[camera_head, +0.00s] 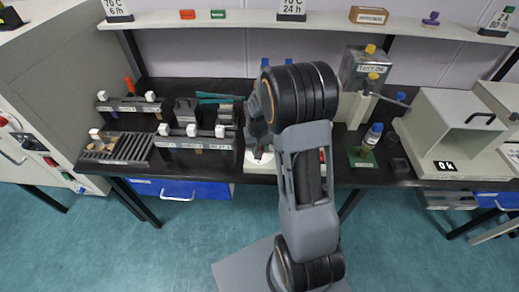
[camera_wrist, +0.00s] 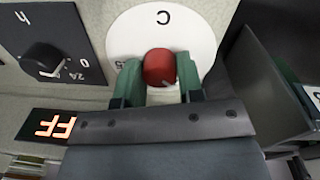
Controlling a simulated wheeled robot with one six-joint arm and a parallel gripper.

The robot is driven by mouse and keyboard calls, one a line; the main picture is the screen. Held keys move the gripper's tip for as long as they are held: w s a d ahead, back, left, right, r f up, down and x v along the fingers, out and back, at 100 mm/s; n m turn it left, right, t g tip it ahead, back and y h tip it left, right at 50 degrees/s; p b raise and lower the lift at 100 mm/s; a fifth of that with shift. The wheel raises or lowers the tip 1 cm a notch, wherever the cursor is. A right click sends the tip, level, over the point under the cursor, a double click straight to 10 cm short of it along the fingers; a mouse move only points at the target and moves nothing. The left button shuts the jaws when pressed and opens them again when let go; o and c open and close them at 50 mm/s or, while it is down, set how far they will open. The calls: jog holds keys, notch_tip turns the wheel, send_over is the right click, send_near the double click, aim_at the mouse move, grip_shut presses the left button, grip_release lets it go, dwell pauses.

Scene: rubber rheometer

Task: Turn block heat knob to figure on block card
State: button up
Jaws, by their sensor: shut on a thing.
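In the wrist view a red knob (camera_wrist: 159,66) sits on a round white dial (camera_wrist: 190,32) marked with an upside-down "C". My gripper (camera_wrist: 158,82) is shut on the knob, one green finger on each side. The fingers hide much of the dial's lower part and its figures. In the head view my gripper (camera_head: 258,140) reaches down at the bench over a white unit (camera_head: 257,166), partly behind my arm.
A black knob (camera_wrist: 42,57) on a black plate marked "h" is left of the dial. An orange lit display (camera_wrist: 47,127) is below it. A dark box wall (camera_wrist: 255,75) stands close on the right. In the head view racks (camera_head: 197,139) stand left, an open cabinet (camera_head: 450,128) right.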

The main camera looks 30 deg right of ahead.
jog(key=m+b, duration=0.1)
jog(key=m, duration=0.3)
jog(key=shift+m, duration=0.7)
jog(key=o, duration=0.9)
jog(key=r, duration=1.4)
jog(key=shift+w+a, duration=0.15)
jog(key=shift+w, duration=0.05)
jog(key=shift+f, duration=0.1)
